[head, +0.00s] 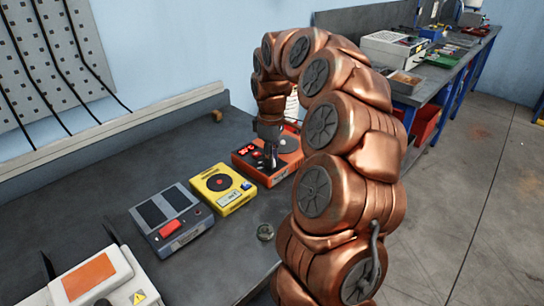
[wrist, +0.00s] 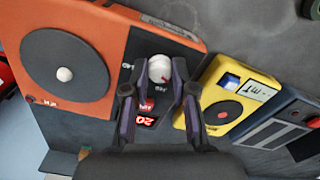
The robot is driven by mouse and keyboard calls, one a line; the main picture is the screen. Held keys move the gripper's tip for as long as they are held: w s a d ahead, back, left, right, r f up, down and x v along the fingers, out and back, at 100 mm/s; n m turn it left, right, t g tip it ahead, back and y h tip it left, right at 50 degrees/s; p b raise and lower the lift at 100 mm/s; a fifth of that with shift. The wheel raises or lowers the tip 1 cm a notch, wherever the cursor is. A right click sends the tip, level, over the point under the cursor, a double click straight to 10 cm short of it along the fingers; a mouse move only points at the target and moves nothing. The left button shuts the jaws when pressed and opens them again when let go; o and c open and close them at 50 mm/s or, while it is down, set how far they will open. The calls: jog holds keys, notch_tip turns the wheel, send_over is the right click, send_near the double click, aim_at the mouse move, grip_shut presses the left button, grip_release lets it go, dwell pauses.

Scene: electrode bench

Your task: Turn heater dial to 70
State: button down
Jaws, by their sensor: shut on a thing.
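The orange heater (head: 281,171) stands on the bench, with a round dark plate (wrist: 70,66) and a black control panel. It also shows in the wrist view (wrist: 182,38). Its pale, round dial (wrist: 160,68) has a red mark and sits on the panel, between my fingertips. My gripper (wrist: 160,80) is shut on the dial, with one finger at each side. A small display (wrist: 145,122) shows red digits, partly hidden by a finger and too tilted to read surely. In the head view my gripper (head: 271,160) reaches down over the panel and the dial is hidden.
A yellow device (head: 222,188) with a dark disc stands close to the heater. A grey device (head: 171,220) with a red part stands beyond it.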

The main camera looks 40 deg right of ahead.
jog(key=c, duration=0.9)
grip_release()
jog(key=shift+r, duration=6)
